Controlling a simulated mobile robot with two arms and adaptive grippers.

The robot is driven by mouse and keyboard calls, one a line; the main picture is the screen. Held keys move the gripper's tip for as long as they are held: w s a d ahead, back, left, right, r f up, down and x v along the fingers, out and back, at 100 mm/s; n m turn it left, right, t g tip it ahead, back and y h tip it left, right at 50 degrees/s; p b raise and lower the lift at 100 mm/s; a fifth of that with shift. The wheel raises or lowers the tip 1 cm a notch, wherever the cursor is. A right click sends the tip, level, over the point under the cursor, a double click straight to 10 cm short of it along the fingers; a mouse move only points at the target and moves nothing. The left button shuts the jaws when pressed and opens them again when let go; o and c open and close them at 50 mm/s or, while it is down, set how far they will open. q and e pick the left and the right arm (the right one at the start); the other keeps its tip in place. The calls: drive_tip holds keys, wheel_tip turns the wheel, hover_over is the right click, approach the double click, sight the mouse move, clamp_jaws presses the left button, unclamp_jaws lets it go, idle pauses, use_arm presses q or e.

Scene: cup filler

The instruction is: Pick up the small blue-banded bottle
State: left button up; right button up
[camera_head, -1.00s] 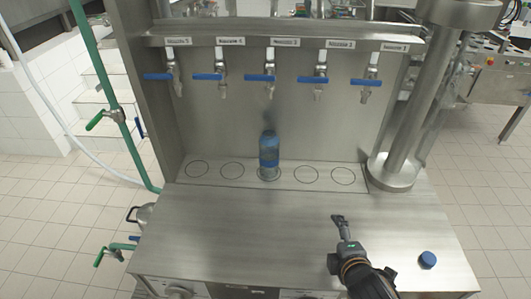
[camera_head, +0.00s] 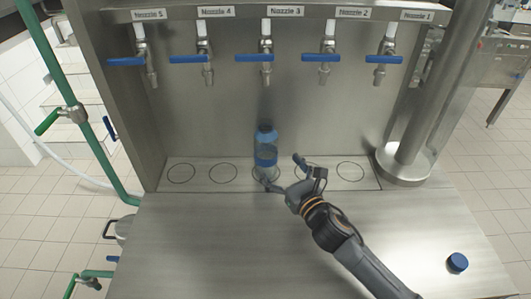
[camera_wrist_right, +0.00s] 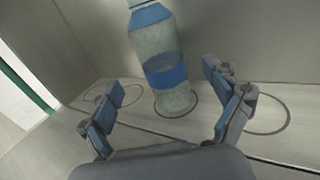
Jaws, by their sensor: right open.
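The small blue-banded bottle (camera_head: 266,150) stands upright on the middle marked circle, under Nozzle 3, in the head view. In the right wrist view the bottle (camera_wrist_right: 160,62) is clear with blue bands and stands beyond the fingers, between their lines. My right gripper (camera_head: 283,172) is open, just to the right and front of the bottle in the head view. Its two fingers (camera_wrist_right: 168,100) are spread wide in the right wrist view, with nothing between their pads. My left gripper is not in view.
Nozzle taps with blue handles (camera_head: 266,59) hang above the row of circles. A blue cap (camera_head: 457,263) lies on the steel counter (camera_head: 200,240) at the front right. A steel column (camera_head: 410,155) stands right of the circles. The left part of the counter is clear.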

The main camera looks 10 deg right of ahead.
sight(272, 156)
drive_tip(key=shift+x, duration=0.85)
drive_tip(key=shift+w+a+f, duration=0.1)
drive_tip(key=shift+w, duration=0.3)
drive_tip(key=shift+b+x, duration=0.45)
drive_tip(key=shift+x, duration=0.5)
drive_tip(key=b+x, duration=0.1)
drive_tip(key=x, duration=0.2)
drive_tip(key=shift+w+a, duration=0.1)
drive_tip(key=shift+w, duration=0.3)
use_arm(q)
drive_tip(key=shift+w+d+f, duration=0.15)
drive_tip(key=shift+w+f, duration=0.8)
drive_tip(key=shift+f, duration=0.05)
use_arm(e)
drive_tip(key=shift+s, duration=0.1)
drive_tip(key=shift+c, duration=1.3)
drive_tip(key=c, duration=1.4)
drive_tip(key=shift+c, duration=0.5)
drive_tip(key=shift+r, duration=0.25)
